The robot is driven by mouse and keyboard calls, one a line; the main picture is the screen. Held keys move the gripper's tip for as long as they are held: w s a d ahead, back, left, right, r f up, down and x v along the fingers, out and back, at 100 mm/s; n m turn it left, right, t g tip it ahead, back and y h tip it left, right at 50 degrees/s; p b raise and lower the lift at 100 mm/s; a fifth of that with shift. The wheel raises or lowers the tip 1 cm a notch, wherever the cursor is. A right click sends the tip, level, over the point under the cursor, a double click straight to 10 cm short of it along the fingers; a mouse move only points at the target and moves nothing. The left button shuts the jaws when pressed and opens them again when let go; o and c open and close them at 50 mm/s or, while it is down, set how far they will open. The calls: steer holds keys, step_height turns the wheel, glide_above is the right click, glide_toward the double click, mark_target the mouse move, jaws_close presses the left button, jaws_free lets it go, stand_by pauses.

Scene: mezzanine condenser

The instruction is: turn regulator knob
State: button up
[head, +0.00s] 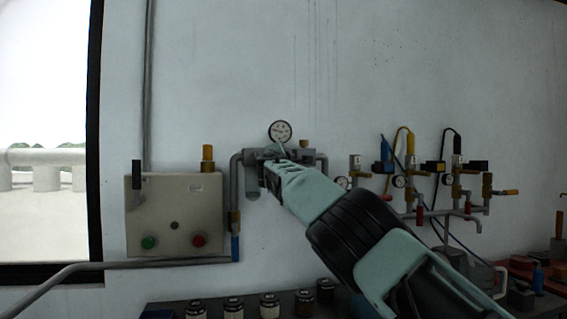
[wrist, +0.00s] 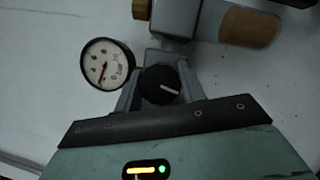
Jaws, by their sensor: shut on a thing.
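The regulator knob (wrist: 160,85) is a round black knob with a white pointer line, seen in the wrist view just below the grey regulator body (wrist: 172,18). My gripper (wrist: 158,92) has one finger on each side of the knob and is shut on it. In the head view my gripper (head: 272,165) reaches the regulator on the wall and hides the knob. A round white pressure gauge (wrist: 107,63) marked in bar, with a red needle, sits left of the knob. The gauge also shows above my gripper in the head view (head: 280,132).
A beige control box (head: 175,215) with a green and a red button is on the wall at left. Several valves and small gauges on pipes (head: 440,185) are at right. Several jars (head: 270,305) stand on a shelf below. The wall above is clear.

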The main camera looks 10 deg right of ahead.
stand_by(0.4)
steer(key=o, duration=1)
steer(key=shift+c, duration=0.2)
steer(key=b+v, duration=1.2)
steer(key=v, duration=0.5)
steer(key=shift+s+f, duration=0.15)
steer(key=shift+s, duration=0.05)
